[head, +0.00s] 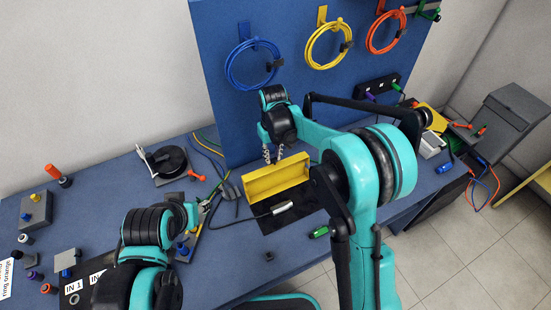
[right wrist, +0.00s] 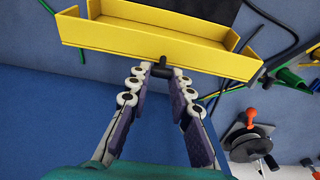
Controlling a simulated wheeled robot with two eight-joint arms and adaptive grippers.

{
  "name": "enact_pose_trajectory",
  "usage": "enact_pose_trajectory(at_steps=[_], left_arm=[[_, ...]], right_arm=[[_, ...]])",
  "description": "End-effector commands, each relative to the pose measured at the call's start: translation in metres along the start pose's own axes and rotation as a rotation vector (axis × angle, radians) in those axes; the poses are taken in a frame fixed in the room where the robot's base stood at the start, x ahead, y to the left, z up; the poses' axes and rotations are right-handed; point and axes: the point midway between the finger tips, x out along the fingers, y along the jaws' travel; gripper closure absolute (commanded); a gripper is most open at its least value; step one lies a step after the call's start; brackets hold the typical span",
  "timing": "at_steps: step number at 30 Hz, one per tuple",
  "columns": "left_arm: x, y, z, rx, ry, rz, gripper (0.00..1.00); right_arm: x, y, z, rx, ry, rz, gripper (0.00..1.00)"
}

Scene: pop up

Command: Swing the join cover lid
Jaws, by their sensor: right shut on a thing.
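The yellow cover lid (head: 276,181) is a shallow trough raised on its long edge beside a black mat, with its hollow side facing the head camera. In the right wrist view the lid (right wrist: 150,38) spans the top, with a small black knob (right wrist: 162,70) on its near wall. My right gripper (head: 272,153) is behind the lid in the head view. In the right wrist view the gripper (right wrist: 162,75) is shut on the black knob. A silver cable join (head: 282,208) lies on the black mat in front of the lid. My left gripper (head: 205,208) is small and partly hidden by its own arm; its fingers are unclear.
A blue upright board (head: 300,110) with blue, yellow and orange cable coils stands behind. Small connectors and blocks lie at the far left. Blue table in front is mostly clear.

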Motion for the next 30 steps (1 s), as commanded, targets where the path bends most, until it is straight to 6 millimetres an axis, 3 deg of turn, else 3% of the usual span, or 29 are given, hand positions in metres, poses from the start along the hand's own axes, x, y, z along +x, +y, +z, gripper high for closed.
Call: enact_pose_trajectory(at_steps=[30], left_arm=[[0.005, 0.000, 0.004, 0.000, 0.000, 0.000, 0.60]], right_arm=[[0.011, 0.000, -0.021, 0.000, 0.004, 0.000, 0.98]])
